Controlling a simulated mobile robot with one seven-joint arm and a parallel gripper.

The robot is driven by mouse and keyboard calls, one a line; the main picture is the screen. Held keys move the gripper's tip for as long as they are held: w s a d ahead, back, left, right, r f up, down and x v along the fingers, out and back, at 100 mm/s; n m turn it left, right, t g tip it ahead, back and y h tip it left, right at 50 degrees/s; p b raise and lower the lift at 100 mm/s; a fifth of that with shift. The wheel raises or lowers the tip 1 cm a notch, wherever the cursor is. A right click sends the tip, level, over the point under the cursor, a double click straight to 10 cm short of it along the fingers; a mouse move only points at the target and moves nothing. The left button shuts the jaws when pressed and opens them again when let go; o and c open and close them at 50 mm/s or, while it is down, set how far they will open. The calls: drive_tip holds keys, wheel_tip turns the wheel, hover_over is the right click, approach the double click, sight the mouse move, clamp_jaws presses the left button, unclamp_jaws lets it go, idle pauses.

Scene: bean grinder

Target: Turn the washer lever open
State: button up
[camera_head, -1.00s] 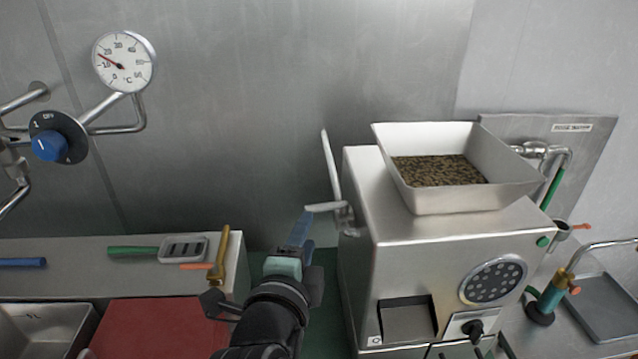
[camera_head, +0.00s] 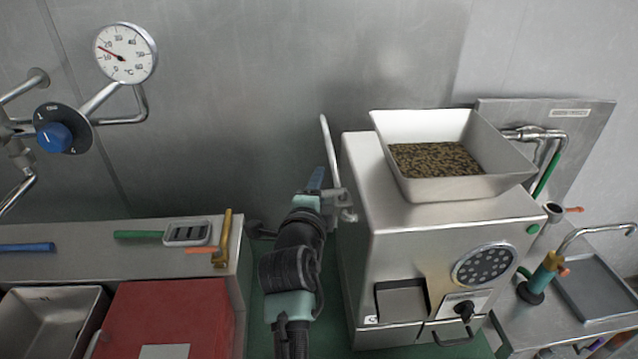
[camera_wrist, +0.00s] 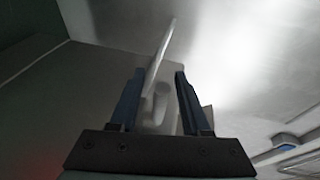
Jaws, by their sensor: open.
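A long pale metal lever (camera_head: 328,145) rises from a fitting on the left side of the steel bean grinder (camera_head: 430,245). Its upper end stands nearly upright, with a short crosspiece lower down. My gripper (camera_head: 315,180) is at the lever's left and near side. In the wrist view the lever (camera_wrist: 162,48) shows between and beyond the two blue fingers of my gripper (camera_wrist: 159,75). The fingers are apart, and neither is clearly touching the lever. My gripper partly hides the lever's lower part in the head view.
A white hopper (camera_head: 455,185) of beans sits on the grinder. A dial thermometer (camera_head: 125,53) and a blue knob (camera_head: 54,137) are on the left wall.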

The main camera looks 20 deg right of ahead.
drive_tip(key=shift+w, duration=0.1)
drive_tip(key=shift+c, duration=0.2)
clamp_jaws()
idle(1.3)
